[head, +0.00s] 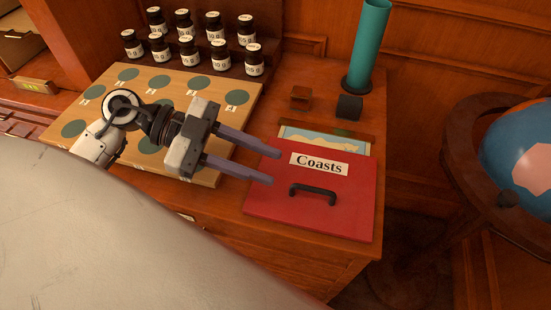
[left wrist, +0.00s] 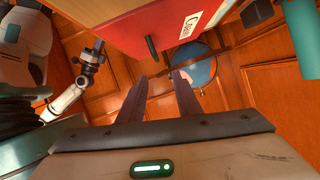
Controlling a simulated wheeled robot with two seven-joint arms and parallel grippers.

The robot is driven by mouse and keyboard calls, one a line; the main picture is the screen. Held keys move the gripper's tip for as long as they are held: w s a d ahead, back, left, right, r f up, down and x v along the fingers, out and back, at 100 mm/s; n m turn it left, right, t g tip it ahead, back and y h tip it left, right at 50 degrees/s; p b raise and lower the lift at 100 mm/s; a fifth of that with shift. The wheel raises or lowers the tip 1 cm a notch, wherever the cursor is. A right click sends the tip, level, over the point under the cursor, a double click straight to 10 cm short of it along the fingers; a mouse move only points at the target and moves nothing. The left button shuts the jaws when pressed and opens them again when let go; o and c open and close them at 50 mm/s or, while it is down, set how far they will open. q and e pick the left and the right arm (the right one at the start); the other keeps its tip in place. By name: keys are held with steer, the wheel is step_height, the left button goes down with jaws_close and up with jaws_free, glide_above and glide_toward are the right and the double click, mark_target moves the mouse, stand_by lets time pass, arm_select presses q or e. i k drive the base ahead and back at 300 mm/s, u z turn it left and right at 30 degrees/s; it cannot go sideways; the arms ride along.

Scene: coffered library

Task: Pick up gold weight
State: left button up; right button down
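I cannot pick out a gold weight in either view. My left gripper (head: 276,166) is open and empty, with its two fingers apart above the left edge of the red Coasts folder (head: 270,205). The left wrist view shows the same open fingers (left wrist: 168,80) with nothing between them. An arm with a small dark gripper (left wrist: 93,52), seemingly my right one, shows at the left of the left wrist view, too small to read its fingers. A small brown cube (head: 300,97) and a dark rounded block (head: 349,107) stand behind the folder.
A board with green discs (head: 198,82) lies under my left arm. Several dark labelled jars (head: 187,46) stand on a rack behind it. A teal tube (head: 368,45) stands at the back right. A globe (head: 520,150) is right of the desk.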

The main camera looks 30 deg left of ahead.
mark_target(301, 96)
steer(key=k, duration=1)
